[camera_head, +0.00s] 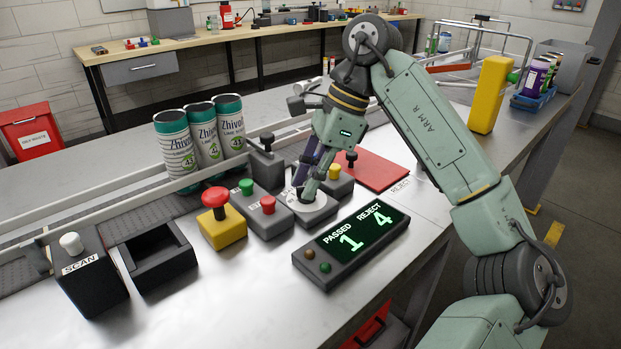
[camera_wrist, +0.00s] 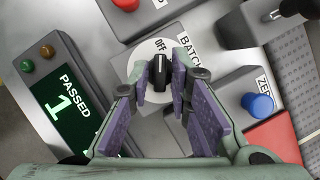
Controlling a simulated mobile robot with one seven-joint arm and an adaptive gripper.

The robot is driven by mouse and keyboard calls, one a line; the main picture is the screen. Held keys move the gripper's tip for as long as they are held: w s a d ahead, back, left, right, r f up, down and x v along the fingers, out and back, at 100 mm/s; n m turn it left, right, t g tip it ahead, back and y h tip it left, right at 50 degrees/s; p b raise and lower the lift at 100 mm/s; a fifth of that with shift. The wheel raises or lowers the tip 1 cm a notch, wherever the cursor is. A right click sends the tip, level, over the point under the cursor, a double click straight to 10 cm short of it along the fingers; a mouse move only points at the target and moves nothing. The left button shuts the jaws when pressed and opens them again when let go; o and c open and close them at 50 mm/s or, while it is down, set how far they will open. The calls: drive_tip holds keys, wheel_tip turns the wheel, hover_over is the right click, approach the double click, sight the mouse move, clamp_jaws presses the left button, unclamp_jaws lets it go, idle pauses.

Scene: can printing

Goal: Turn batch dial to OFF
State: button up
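The batch dial has a black knob (camera_wrist: 160,73) on a round pale plate, which also shows in the head view (camera_head: 318,208). In the wrist view the word OFF (camera_wrist: 161,43) is on the plate just above the knob, and the knob's upper end points roughly at it. A BATCH label (camera_wrist: 188,50) lies to the right. My gripper (camera_wrist: 161,70) is open, with one purple-padded finger on each side of the knob and small gaps showing. Whether either finger touches it, I cannot tell. In the head view my gripper (camera_head: 308,187) is over the dial and hides the knob.
The counter display (camera_head: 352,243) reads PASSED 1, REJECT 4, in front of the dial. A red button (camera_head: 268,204), a green button (camera_head: 246,186) and a red mushroom button (camera_head: 215,197) stand left. A blue button (camera_wrist: 258,104) is close to my right finger. Three cans (camera_head: 205,136) stand behind.

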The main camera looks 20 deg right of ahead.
drive_tip(key=shift+o, duration=1)
drive_tip(key=v, duration=1.2)
